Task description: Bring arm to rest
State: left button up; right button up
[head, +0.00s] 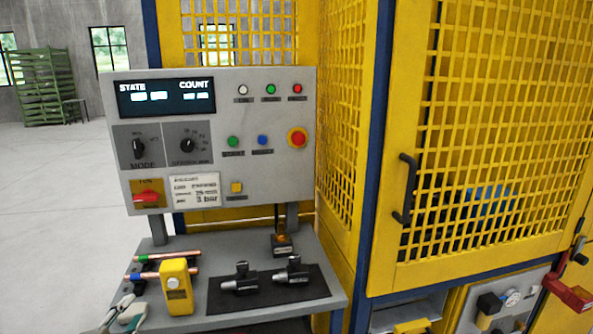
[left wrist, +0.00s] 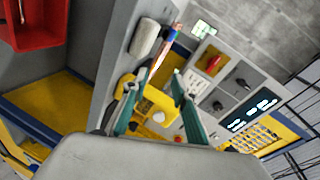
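My left gripper (head: 126,311) shows at the lower left of the head view, by the table's front left edge. In the left wrist view my left gripper (left wrist: 156,88) has its two teal fingers spread apart, with nothing seen held between them. A yellow handheld device (head: 177,287) stands on the grey table to the right of the gripper; it also shows beyond the fingers in the left wrist view (left wrist: 158,104). Copper tubes with a green band (head: 165,256) and a blue band (head: 180,272) lie behind the device. My right gripper is in neither view.
A grey control panel (head: 218,140) stands at the back of the table. Two black tools (head: 240,279) (head: 292,271) lie on a dark mat (head: 310,286). A yellow mesh cage (head: 480,150) with a black handle (head: 406,188) is at right. A red bin (left wrist: 38,25) shows in the wrist view.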

pick_arm(q)
jog(key=s+d+f+n+g+h, duration=0.1)
jog(key=s+d+f+n, duration=0.2)
jog(key=f, duration=0.7)
jog(key=s+d+f+n+g+h, duration=0.1)
jog(key=s+d+f+n+g, duration=0.1)
jog(key=s+d+f, duration=0.5)
jog(key=s+d+f+n+g+h, duration=0.2)
jog(key=s+d+f+n, duration=0.2)
jog(key=s+f, duration=0.6)
notch_tip(320, 180, down, 4)
jog(key=shift+s+d+r, duration=0.25)
jog(key=shift+s+d, duration=0.1)
jog(key=shift+d, duration=0.45)
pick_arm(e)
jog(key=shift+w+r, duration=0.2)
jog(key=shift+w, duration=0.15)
